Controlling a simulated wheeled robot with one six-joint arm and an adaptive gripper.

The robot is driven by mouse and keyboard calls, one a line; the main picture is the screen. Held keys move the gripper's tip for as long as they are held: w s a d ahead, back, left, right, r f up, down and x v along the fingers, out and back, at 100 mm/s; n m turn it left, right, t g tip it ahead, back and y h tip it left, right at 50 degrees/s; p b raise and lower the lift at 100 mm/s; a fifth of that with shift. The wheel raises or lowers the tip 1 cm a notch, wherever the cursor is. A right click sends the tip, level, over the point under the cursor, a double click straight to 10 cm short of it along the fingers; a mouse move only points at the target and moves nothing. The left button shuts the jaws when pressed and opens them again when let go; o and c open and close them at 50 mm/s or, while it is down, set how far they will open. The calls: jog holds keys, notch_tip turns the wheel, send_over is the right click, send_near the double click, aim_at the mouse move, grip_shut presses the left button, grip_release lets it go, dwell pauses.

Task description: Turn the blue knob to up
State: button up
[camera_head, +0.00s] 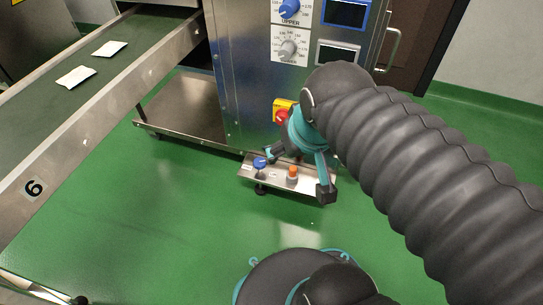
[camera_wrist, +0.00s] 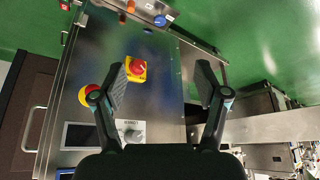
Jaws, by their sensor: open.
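A small blue knob (camera_head: 260,162) sits on a low metal control panel (camera_head: 315,182) at the foot of the machine. It also shows near the top of the wrist view (camera_wrist: 160,20); which way its pointer faces is too small to tell. My gripper (camera_head: 298,173) is open and empty. In the head view it overlaps the low panel, right of the small blue knob. In the wrist view its fingers (camera_wrist: 160,80) spread below that knob, apart from it.
An orange button (camera_head: 292,173) shares the low panel. A conveyor (camera_head: 120,75) with white packets runs left. Green floor is clear in front.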

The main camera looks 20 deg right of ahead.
jog(key=w+g+p, duration=0.2)
jog(key=w+p, duration=0.1)
jog(key=w, duration=0.5)
jog(key=n+g+p, duration=0.2)
jog(key=g+p, duration=0.1)
jog(key=p, duration=0.4)
send_over(260, 162)
notch_tip(260, 162, down, 26)
notch_tip(260, 162, down, 12)
jog(key=shift+w+r, duration=0.1)
jog(key=c, duration=1.2)
jog(key=shift+o, duration=0.2)
